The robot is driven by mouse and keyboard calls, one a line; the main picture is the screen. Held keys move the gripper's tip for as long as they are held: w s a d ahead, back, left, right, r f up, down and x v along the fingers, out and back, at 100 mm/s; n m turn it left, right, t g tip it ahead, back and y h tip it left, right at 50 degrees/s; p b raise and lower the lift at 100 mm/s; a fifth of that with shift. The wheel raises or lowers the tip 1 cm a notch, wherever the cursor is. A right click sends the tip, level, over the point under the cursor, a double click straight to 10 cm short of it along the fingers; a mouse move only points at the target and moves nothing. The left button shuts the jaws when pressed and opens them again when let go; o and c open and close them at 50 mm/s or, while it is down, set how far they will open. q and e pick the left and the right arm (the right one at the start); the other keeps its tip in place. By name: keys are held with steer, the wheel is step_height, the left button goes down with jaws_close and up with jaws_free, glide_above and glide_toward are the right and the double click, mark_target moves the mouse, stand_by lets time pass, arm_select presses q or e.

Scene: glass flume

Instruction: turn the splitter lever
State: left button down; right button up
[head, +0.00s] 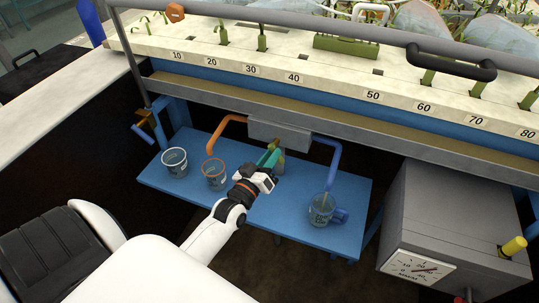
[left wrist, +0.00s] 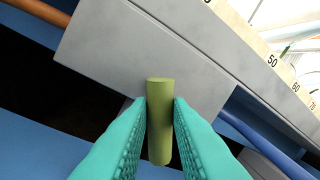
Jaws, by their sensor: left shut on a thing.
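The splitter is a grey box (head: 280,136) under the flume's edge, with an orange pipe (head: 226,126) on its left and a blue pipe (head: 331,156) on its right. Its lever is an olive-green rod (left wrist: 160,122), seen in the left wrist view against the box (left wrist: 150,65). My left gripper (head: 270,158) is just below the box, its teal fingers shut on the lever. In the left wrist view the fingers (left wrist: 160,130) press it from both sides. In the head view my gripper mostly hides the lever. My right gripper is not in view.
A blue shelf (head: 275,215) lies below. On it stand a clear cup (head: 174,162), an orange-rimmed cup (head: 214,174) near the orange pipe and a cup (head: 321,210) under the blue pipe. A grey gauge box (head: 455,215) is at right; a rail (head: 300,22) runs above.

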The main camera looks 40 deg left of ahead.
arm_select(q)
steer(key=shift+n, duration=0.6)
steer(key=c, duration=1.3)
jaws_free()
steer(key=s, duration=0.4)
steer(key=s+f, duration=0.1)
steer(key=s, duration=0.3)
steer(key=s+d, duration=0.1)
steer(key=s, duration=0.2)
steer(key=shift+s+f+b, duration=0.15)
steer(key=shift+s+b, duration=0.15)
steer(key=shift+s, duration=0.1)
steer(key=shift+d, duration=0.1)
